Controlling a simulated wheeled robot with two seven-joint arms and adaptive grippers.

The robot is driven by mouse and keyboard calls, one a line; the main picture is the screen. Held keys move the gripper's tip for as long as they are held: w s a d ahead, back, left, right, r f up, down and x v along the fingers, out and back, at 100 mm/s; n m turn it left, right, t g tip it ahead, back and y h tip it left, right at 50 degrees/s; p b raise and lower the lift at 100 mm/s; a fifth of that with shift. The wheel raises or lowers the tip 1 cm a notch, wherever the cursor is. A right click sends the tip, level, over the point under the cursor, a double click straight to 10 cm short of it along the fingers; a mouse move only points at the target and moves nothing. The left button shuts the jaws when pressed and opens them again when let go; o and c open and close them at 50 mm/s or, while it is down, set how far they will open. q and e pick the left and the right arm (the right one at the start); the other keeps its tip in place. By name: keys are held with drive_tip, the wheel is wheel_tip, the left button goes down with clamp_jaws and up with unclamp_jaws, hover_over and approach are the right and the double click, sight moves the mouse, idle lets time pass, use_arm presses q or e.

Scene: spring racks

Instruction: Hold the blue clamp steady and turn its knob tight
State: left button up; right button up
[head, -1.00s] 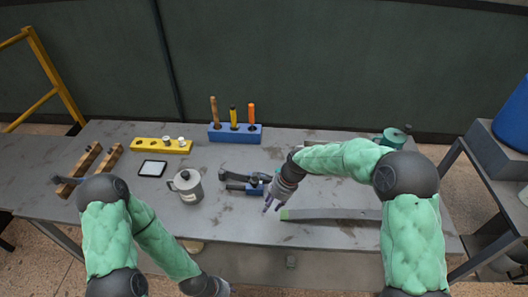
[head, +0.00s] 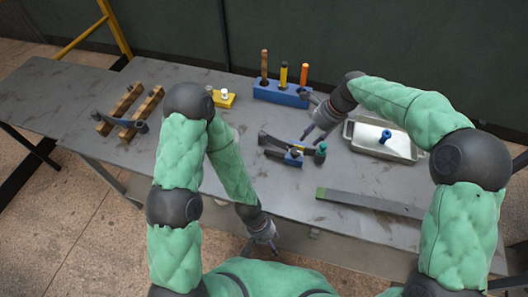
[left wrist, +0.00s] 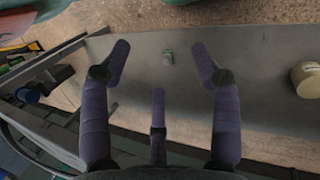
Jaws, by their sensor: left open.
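The blue clamp (head: 292,159) lies on the grey table at mid picture, with dark bar-like parts beside it. A small dark-green upright piece (head: 320,153) is at its right; I cannot tell whether this is its knob. My right gripper (head: 318,130) is above the table just behind and right of the clamp, apart from it, fingers too small to read. My left gripper (head: 266,242) is near the table's front edge, nearer to me than the clamp. The left wrist view shows its fingers (left wrist: 160,75) spread and empty, with no clamp between them.
A blue block (head: 283,93) with upright tools stands at the back. A grey tray (head: 352,142) with a blue-topped item is right of my right gripper. A long grey bar (head: 370,204) lies at the front right. Wooden pieces (head: 140,115) lie at the left.

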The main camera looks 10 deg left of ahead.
sight(267, 154)
use_arm(q)
drive_tip(key=w+a+r+m+t+y, duration=0.35)
drive_tip(key=a+r+m, duration=0.6)
drive_tip(key=m, duration=0.55)
drive_tip(key=w+r+m, duration=0.1)
drive_tip(key=w, duration=0.1)
drive_tip(key=w+r+m+t, duration=0.1)
drive_tip(key=w, duration=0.1)
drive_tip(key=w+r+m, duration=0.1)
drive_tip(key=w, duration=0.2)
drive_tip(key=shift+w+d+r+t, duration=0.1)
drive_tip(key=shift+d+r+t, duration=0.1)
drive_tip(key=shift+r+t, duration=0.15)
drive_tip(key=w+d+r+m+t, duration=0.1)
drive_tip(key=w+r+m+t, duration=0.15)
drive_tip(key=w, duration=0.35)
drive_tip(key=w+d+r+m+t, duration=0.1)
drive_tip(key=w+d+r, duration=0.1)
drive_tip(key=w+r, duration=0.35)
drive_tip(key=shift+n+h, duration=0.25)
drive_tip(key=x, duration=1.2)
drive_tip(key=shift+w+a+f, duration=0.2)
drive_tip(key=shift+a+f, duration=0.1)
drive_tip(key=shift+f, duration=0.05)
